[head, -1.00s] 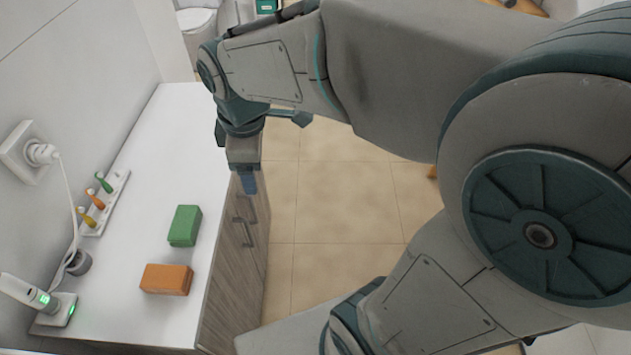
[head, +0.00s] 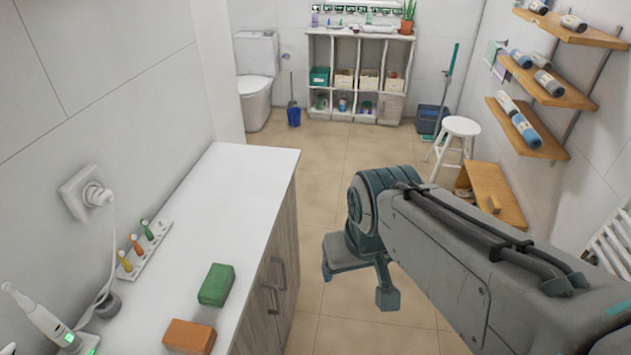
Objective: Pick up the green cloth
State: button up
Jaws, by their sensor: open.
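The green cloth (head: 216,285) is a small folded, block-like piece lying on the white counter top (head: 225,205), near its right edge. An orange block-like piece (head: 189,336) lies just in front of it. My gripper (head: 357,284) is open, with nothing seen between its fingers. It is to the right of the counter, over the floor and apart from the green cloth. The green cloth is in full view.
A toothbrush holder (head: 146,248) with several small brushes stands by the wall. A plugged-in cable (head: 112,250) and a white charger device (head: 45,325) are at the counter's left. A stool (head: 455,140) and shelves (head: 360,75) stand at the back.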

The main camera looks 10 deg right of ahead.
aim_at(219, 280)
jog(key=u, duration=0.5)
jog(key=k, duration=1.05)
jog(key=z, duration=0.45)
jog(key=i, duration=1.5)
jog(key=u, duration=0.55)
